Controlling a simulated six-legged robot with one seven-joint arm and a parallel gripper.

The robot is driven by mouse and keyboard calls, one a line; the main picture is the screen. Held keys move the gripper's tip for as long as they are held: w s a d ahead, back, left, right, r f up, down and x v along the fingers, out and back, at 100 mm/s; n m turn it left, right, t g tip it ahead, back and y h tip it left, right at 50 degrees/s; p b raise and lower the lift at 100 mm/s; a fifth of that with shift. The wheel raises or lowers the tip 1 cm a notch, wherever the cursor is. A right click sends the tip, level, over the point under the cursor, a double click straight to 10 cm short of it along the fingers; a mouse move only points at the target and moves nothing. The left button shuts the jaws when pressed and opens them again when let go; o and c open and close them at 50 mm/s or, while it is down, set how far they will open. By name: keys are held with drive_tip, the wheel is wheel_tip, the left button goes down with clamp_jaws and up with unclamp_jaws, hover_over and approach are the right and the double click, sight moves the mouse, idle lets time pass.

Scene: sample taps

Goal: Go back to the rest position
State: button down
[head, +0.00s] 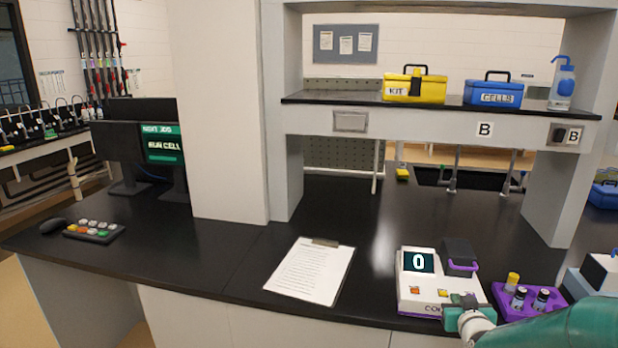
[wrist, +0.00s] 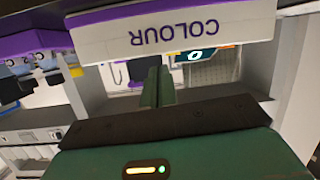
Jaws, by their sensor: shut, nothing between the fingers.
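My gripper (head: 462,308) is at the front right corner of the white and purple colour meter (head: 410,296), at the bench's front edge. Its fingers are shut with nothing between them. In the wrist view the two green fingers (wrist: 160,86) point toward the meter's front, whose COLOUR label (wrist: 175,34) appears upside down. I cannot tell whether they touch the meter. The meter's display (head: 418,262) reads 0. A dark block with a purple handle (head: 463,265) sits on the meter's right side. My green forearm comes in from the lower right.
A purple rack (head: 514,311) with several vials stands right of the meter, close to my arm. A clipboard (head: 310,272) lies to the left. A shelf (head: 440,112) above holds a yellow KIT box (head: 414,88) and a blue CELLS box (head: 491,95). The bench behind the clipboard is clear.

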drive_tip(key=s+a+r+n+g, duration=0.1)
drive_tip(key=s+a+r+g, duration=0.3)
drive_tip(key=a, duration=0.3)
drive_tip(key=s+a+r+n+g, duration=0.1)
drive_tip(key=s+a+r, duration=0.3)
drive_tip(key=s+a, duration=0.25)
drive_tip(key=s+a+r+g+y, duration=0.1)
drive_tip(key=s+a+r, duration=0.1)
drive_tip(key=s+a, duration=0.3)
drive_tip(key=s+a+r+g+y, duration=0.2)
drive_tip(key=s+a, duration=0.3)
drive_tip(key=s, duration=0.8)
drive_tip(key=shift+s+m+g, duration=0.3)
drive_tip(key=shift+r, duration=0.1)
